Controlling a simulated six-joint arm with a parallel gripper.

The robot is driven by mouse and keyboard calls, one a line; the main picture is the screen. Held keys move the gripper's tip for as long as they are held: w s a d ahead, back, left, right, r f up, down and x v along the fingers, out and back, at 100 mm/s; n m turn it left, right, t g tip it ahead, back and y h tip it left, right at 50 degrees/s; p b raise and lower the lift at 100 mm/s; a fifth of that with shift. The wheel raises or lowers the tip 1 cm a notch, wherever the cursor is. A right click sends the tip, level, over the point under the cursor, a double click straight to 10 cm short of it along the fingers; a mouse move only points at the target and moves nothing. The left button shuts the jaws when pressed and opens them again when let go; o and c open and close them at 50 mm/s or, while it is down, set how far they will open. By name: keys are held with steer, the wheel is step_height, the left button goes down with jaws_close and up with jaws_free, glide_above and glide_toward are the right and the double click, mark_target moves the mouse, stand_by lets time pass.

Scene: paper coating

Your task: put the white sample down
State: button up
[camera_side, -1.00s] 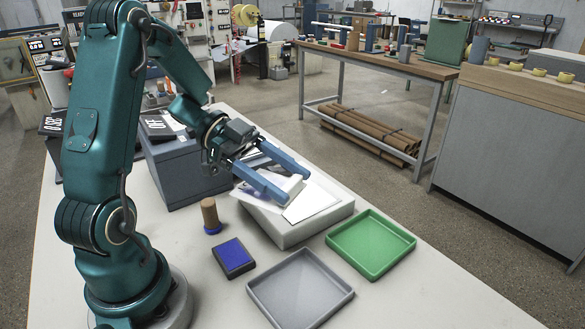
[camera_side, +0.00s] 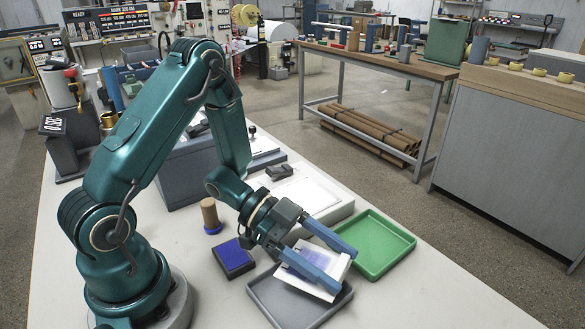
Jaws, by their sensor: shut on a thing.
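My gripper (camera_side: 344,270), with two long blue fingers, is shut on a white sample (camera_side: 322,262). The sample is a flat white sheet with a bluish-purple patch, and it looks tilted. It is over the grey tray (camera_side: 262,292) at the front, covering much of that tray's far side. I cannot tell whether its lower edge touches the tray. The green tray (camera_side: 378,235) lies just right of the gripper, empty where it shows. The fingers hide part of the sample.
A blue ink pad (camera_side: 233,258) and a wooden-handled stamp (camera_side: 210,215) stand left of the grey tray. Behind is a pale block (camera_side: 335,207) with white paper and a dark clip (camera_side: 279,172). The table's front right is clear.

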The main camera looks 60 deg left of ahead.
mark_target(329, 273)
steer(key=shift+f, duration=0.9)
steer(key=shift+f, duration=0.2)
steer(key=shift+f, duration=0.5)
steer(key=o, duration=1.4)
steer(key=shift+r, duration=0.7)
steer(key=v, duration=1.2)
steer(key=shift+s+r, duration=0.1)
